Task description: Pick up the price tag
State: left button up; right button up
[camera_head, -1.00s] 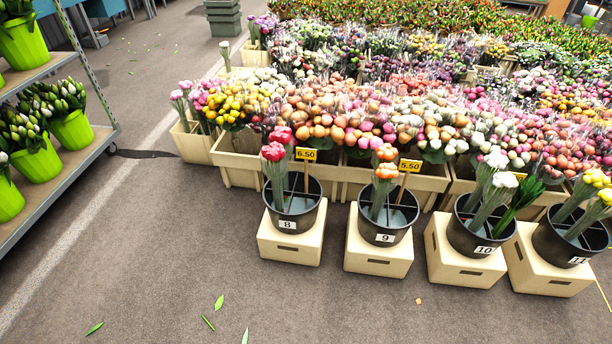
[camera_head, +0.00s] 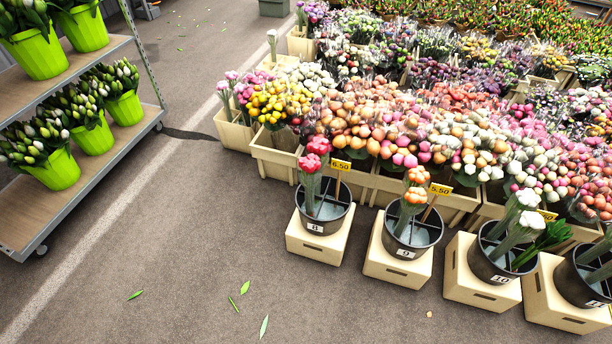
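Yellow price tags on thin sticks stand in the black buckets. One price tag reading 6.50 (camera_head: 341,165) rises from bucket 8 (camera_head: 324,215), beside red tulips. Another price tag reading 5.50 (camera_head: 440,189) rises from bucket 9 (camera_head: 412,240), beside orange tulips. A third price tag (camera_head: 547,215) shows partly behind the white tulips of bucket 10 (camera_head: 490,264); its figures are hidden. Neither of my grippers is in view.
Each bucket stands on a cream crate (camera_head: 316,247). Behind them are wooden boxes (camera_head: 272,158) packed with flowers. A wheeled shelf rack (camera_head: 97,172) with green pots stands at the left. The floor (camera_head: 200,250) in front is clear except for a few leaves.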

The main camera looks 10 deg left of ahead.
aim_at(342, 166)
jog(key=u, duration=0.8)
jog(key=i, duration=1.65)
jog(key=z, duration=0.95)
jog(key=i, duration=0.35)
jog(key=z, duration=0.35)
